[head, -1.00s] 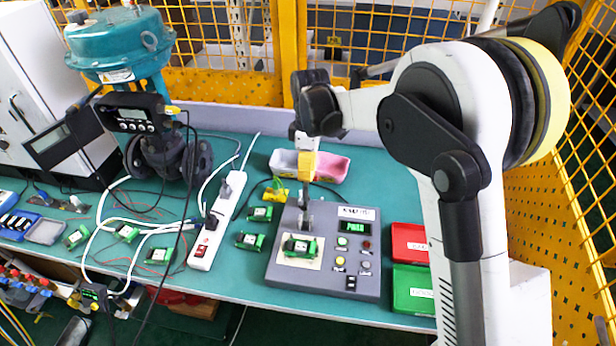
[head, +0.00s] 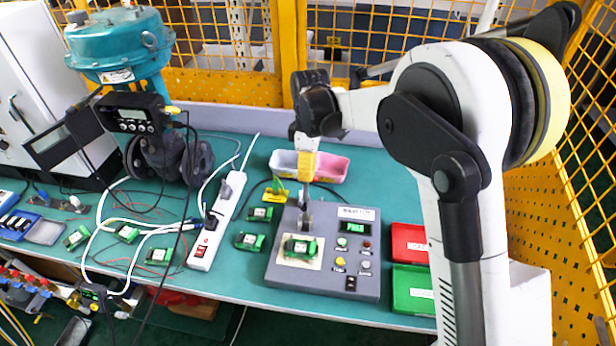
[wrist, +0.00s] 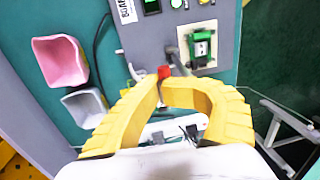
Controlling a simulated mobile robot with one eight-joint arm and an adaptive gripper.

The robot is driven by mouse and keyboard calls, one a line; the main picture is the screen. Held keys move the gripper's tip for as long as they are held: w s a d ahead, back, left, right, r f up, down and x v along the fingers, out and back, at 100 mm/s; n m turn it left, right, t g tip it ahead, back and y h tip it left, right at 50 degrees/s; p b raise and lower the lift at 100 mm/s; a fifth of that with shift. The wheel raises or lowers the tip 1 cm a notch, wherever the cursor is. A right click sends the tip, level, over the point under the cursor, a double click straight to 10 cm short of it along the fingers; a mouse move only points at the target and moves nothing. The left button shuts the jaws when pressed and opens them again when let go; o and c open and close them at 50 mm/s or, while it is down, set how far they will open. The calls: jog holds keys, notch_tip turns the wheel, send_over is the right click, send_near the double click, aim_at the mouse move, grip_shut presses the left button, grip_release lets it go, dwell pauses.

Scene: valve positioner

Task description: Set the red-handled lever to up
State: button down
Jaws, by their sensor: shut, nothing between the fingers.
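The red-handled lever shows its red tip (wrist: 164,72) in the wrist view, at the fingertips of my gripper (wrist: 166,82). A grey metal arm or bracket (wrist: 178,60) stands beside the tip on the grey test box (wrist: 160,35). In the head view my yellow-fingered gripper (head: 306,200) points down at the back left of the test box (head: 325,284); it hides the red tip there. The fingers are shut with nothing held. The lever's exact angle is hard to tell.
A green circuit board (head: 300,247) sits on a pale plate on the box, with a small display (head: 356,227) and buttons to its right. Pink (head: 331,168) and grey (head: 284,162) bins stand behind. Red (head: 409,243) and green (head: 412,290) trays lie right; a power strip (head: 216,222) lies left.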

jog(key=c, duration=1.4)
grip_release()
jog(key=shift+s, duration=0.1)
jog(key=shift+c, duration=0.2)
jog(key=w+d+p, duration=0.1)
jog(key=w+p, duration=0.1)
jog(key=w, duration=1)
jog(key=shift+w+r, duration=0.3)
jog(key=shift+r, duration=0.15)
notch_tip(320, 180, up, 12)
jog(key=w, duration=0.1)
